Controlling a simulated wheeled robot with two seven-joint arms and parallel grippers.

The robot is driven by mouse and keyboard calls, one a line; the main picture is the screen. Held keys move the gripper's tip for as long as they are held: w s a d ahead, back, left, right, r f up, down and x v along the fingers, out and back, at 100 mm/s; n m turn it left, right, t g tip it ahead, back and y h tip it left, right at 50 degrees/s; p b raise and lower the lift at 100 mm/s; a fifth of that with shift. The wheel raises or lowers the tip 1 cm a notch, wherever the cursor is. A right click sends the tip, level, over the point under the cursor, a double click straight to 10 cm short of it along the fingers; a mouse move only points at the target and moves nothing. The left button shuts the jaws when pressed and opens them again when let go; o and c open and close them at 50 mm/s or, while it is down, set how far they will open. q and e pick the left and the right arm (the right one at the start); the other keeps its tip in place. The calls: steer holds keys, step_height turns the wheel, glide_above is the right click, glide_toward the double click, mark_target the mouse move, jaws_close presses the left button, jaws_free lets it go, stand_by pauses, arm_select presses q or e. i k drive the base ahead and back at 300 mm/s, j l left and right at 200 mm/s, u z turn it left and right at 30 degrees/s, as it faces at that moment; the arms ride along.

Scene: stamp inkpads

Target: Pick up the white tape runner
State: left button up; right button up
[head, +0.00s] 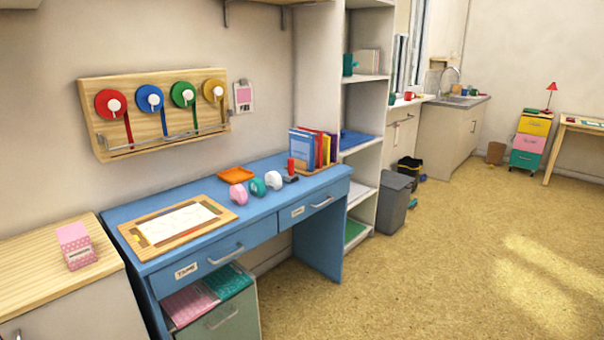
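The white tape runner (273,180) sits on the blue desk (286,207), toward its right half. A teal tape runner (257,187) stands just left of it, and a pink one (238,193) is further left. A red and dark object (291,170), perhaps a stamp, stands just right of the white one. Neither of my grippers is in view.
An orange tray (236,174) lies behind the runners. A wooden framed board (178,222) covers the desk's left part. Books (312,148) stand at the right end. A grey bin (395,201) stands beyond the desk. The floor (420,280) at right is clear.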

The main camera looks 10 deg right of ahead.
mark_target(273, 180)
steer(key=i+l, duration=0.2)
steer(key=i, duration=0.3)
steer(key=i+l+u, duration=0.15)
steer(key=i, duration=0.4)
steer(key=i+l, duration=0.3)
steer(key=i, duration=0.2)
